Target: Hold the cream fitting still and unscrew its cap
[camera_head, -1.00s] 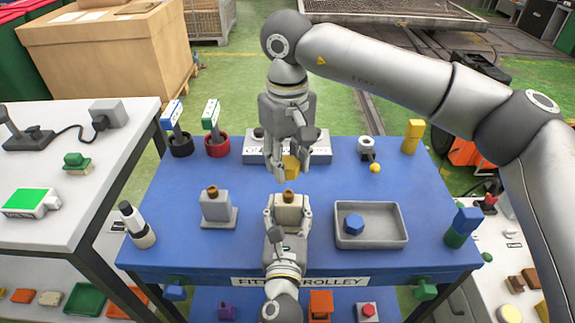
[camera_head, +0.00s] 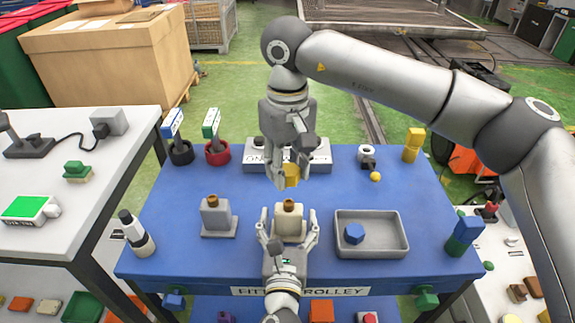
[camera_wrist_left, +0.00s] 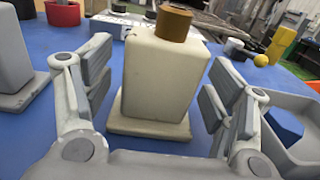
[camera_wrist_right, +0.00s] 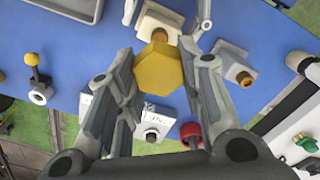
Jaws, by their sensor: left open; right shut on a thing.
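The cream fitting (camera_head: 290,227) stands upright on the blue trolley top, its brown neck (camera_head: 289,204) bare. It also shows in the left wrist view (camera_wrist_left: 160,80). My left gripper (camera_head: 289,216) is open, a finger on each side of the fitting, with gaps showing in the left wrist view. My right gripper (camera_head: 289,180) is shut on the yellow hexagonal cap (camera_head: 291,174), held in the air beyond the fitting and apart from it. The cap also shows between the fingers in the right wrist view (camera_wrist_right: 158,70).
A grey fitting (camera_head: 215,217) with a brown neck stands to the left. A grey tray (camera_head: 394,250) with a blue hexagonal piece (camera_head: 354,233) lies to the right. Red (camera_head: 217,154) and black (camera_head: 181,154) round holders and a labelled grey block (camera_head: 318,161) stand at the back.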

